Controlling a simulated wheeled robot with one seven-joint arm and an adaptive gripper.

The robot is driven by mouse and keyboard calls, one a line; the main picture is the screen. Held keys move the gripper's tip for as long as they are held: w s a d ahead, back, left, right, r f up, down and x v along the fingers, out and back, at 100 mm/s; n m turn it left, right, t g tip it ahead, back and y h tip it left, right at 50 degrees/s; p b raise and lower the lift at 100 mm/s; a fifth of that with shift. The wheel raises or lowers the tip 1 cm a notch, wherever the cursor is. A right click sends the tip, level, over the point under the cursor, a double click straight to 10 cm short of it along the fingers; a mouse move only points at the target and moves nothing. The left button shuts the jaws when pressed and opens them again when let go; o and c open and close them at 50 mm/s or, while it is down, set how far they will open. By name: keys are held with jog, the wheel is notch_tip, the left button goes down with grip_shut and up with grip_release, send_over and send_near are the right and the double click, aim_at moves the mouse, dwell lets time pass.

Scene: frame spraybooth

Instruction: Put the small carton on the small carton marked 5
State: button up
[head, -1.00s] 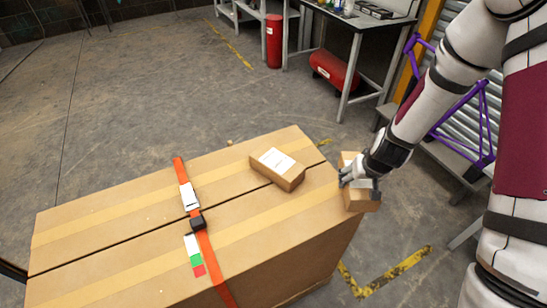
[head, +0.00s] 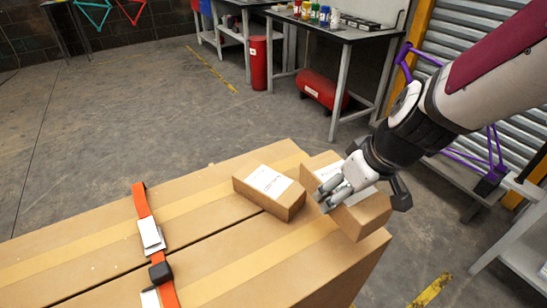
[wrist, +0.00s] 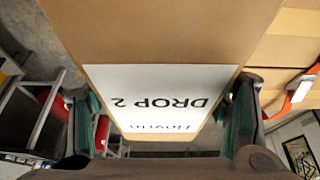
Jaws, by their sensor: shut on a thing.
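My gripper (head: 345,188) is shut on a small brown carton (head: 368,216), with a finger on each side of it. In the wrist view the held carton (wrist: 160,35) fills the middle between the fingers, and its white label reads "DROP 2", upside down. In the head view it is tilted at the right end of the big box. Another small carton (head: 283,204) with a white label lies on the big box just left of it; its marking is too small to read. I cannot tell whether the held carton touches the big box.
The big brown box (head: 215,270) has an orange strap (head: 142,200) with a dark buckle across it. A workbench (head: 335,35) with jars, a red tank (head: 322,92) and a red cylinder (head: 258,65) stand behind. Open floor lies between.

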jog(key=p, duration=0.3)
send_over(272, 185)
jog(key=s, duration=0.1)
jog(key=shift+d+f, duration=0.4)
jog(key=shift+f, duration=0.25)
jog(key=shift+a+f, duration=0.1)
jog(key=shift+f+b, duration=0.5)
jog(key=shift+f, duration=1.2)
jog(key=shift+f, duration=0.15)
jog(key=o, duration=1.6)
